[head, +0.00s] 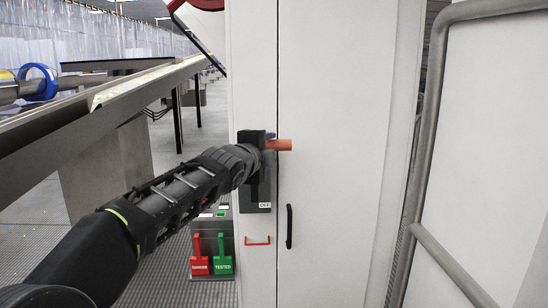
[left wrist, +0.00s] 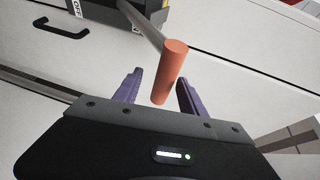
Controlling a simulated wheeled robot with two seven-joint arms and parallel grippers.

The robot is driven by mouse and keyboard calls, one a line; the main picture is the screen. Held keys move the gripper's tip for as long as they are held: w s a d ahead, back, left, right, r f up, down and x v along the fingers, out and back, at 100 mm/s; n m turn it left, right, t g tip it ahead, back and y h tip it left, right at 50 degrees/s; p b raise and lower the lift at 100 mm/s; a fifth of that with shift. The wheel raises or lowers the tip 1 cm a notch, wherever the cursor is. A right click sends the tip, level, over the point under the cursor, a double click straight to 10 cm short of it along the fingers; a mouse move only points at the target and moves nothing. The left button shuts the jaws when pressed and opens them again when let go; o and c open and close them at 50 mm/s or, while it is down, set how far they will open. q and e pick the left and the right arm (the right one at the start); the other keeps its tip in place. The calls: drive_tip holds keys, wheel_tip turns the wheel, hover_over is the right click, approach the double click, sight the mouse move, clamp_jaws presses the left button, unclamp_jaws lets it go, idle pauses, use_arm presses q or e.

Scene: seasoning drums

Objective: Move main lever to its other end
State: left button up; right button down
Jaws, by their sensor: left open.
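An OFF label sits low on the box. In the left wrist view the orange handle (left wrist: 170,72) joins a grey rod, and its near end lies between my two purple fingers. My left gripper (left wrist: 160,80) is open around the handle, with a gap seen on both sides. In the head view my left gripper (head: 262,152) is at the box, its fingers mostly hidden by my wrist. My right gripper is not in view.
A black door handle (head: 289,226) and a red handle (head: 257,241) are below the lever. A grey pipe rail (head: 428,150) stands at right, and a metal conveyor frame (head: 100,105) at left.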

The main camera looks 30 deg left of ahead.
use_arm(q)
drive_tip(key=shift+v, duration=0.95)
